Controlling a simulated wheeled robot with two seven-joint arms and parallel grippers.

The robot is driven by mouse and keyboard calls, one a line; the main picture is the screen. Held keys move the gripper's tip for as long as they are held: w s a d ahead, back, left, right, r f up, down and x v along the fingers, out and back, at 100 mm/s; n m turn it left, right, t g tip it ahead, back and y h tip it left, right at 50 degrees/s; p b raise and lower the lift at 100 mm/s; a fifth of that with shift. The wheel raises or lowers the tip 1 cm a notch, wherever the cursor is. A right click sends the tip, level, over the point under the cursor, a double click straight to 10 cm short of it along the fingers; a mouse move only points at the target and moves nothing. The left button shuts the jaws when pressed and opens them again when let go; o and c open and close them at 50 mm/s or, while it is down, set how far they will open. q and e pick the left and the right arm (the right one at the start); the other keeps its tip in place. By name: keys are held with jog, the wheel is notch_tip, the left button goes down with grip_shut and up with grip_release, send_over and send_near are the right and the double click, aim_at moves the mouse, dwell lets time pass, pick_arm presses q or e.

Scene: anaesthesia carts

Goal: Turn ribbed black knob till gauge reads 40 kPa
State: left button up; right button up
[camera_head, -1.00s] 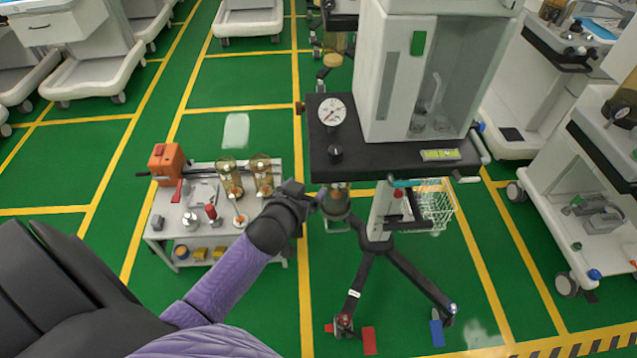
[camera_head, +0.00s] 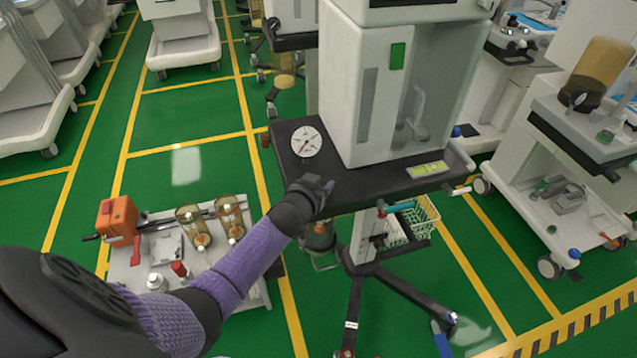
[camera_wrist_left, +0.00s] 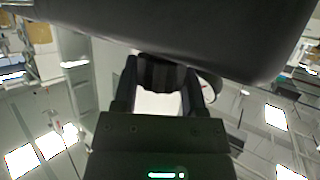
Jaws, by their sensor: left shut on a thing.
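The round white gauge (camera_head: 306,141) lies on the black top of the cart at its left end. Its needle points to the lower left; the numbers are too small to read. My left gripper (camera_head: 318,187) is at the front edge of this top, just below the gauge in the head view. It hides the knob there. In the left wrist view the ribbed black knob (camera_wrist_left: 160,75) sits between the two fingers of my left gripper (camera_wrist_left: 160,90), which are shut on it. My right gripper is not in view.
A white cabinet (camera_head: 362,90) stands on the black top (camera_head: 350,190) right behind the gripper. A low trolley (camera_head: 255,295) with an orange box (camera_head: 117,217) and amber jars is at the left. Other carts stand right and behind. Green floor lies open at the left.

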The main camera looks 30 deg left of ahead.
pick_arm(q)
grip_shut()
jog(key=shift+h, duration=0.3)
